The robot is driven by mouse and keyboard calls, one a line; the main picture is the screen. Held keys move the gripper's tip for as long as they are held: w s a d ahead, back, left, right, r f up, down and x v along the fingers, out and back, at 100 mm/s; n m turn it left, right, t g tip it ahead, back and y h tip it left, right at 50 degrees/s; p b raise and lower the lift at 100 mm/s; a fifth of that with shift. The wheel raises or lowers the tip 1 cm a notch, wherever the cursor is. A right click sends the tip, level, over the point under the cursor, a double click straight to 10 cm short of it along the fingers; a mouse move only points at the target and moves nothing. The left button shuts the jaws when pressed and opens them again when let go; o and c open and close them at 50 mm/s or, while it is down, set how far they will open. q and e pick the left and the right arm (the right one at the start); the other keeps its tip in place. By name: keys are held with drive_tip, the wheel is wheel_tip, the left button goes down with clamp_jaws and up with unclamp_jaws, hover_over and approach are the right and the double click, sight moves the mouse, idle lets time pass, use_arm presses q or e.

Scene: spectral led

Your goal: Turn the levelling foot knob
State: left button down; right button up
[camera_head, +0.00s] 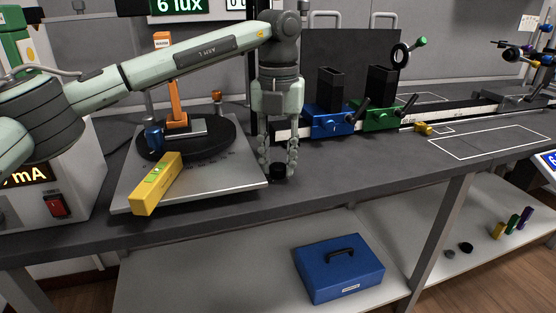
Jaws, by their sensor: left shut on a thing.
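The levelling foot knob (278,170) is a small black round knob at the right front corner of the grey base plate (225,176). My left gripper (278,166) points straight down over it, and its fingers are closed around the knob. The fingers hide part of the knob's sides. A yellow spirit level (156,184) with a green vial lies tilted across the plate's front left part. A round black turntable (187,154) with an orange post stands on the plate. My right gripper does not show.
A blue carriage (330,121) and a green carriage (378,117) sit on the rail right of my gripper. A power supply with a red switch (57,206) stands at left. A blue case (338,268) lies on the lower shelf. The bench front right is clear.

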use_arm(q)
drive_tip(key=shift+r+n, duration=0.1)
drive_tip(key=shift+n, duration=0.2)
idle(0.4)
drive_tip(key=c, duration=1.5)
unclamp_jaws()
drive_tip(key=shift+o, duration=0.2)
